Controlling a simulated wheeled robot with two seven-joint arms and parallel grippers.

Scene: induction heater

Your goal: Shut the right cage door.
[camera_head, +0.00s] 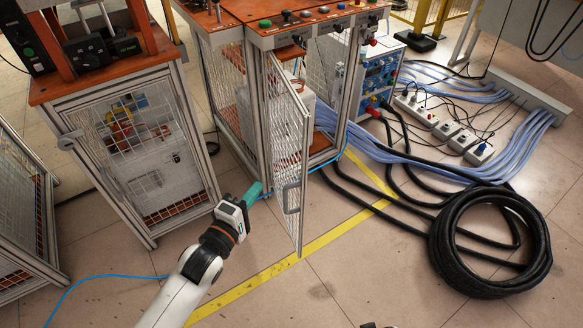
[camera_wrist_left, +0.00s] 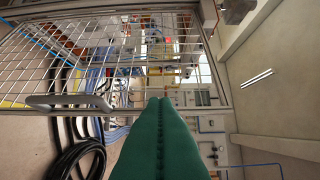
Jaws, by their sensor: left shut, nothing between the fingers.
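The right cage door (camera_head: 289,130) is a wire mesh panel in a grey metal frame. It stands open, swung out from the front of the middle cabinet toward me. Its grey handle (camera_head: 291,197) is low near the free edge. My left gripper (camera_head: 256,189) has green fingers, shut and empty, just left of the door at about handle height. In the left wrist view the shut fingers (camera_wrist_left: 160,105) point at the mesh door (camera_wrist_left: 110,50), with its handle (camera_wrist_left: 68,101) to their left. I cannot tell whether they touch the door.
A closed mesh cabinet (camera_head: 140,150) stands left of my left arm. A blue instrument unit (camera_head: 380,75), power strips (camera_head: 445,128) and a coil of black cable (camera_head: 490,245) are at the right. The floor before the door is clear, with yellow tape (camera_head: 330,236).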

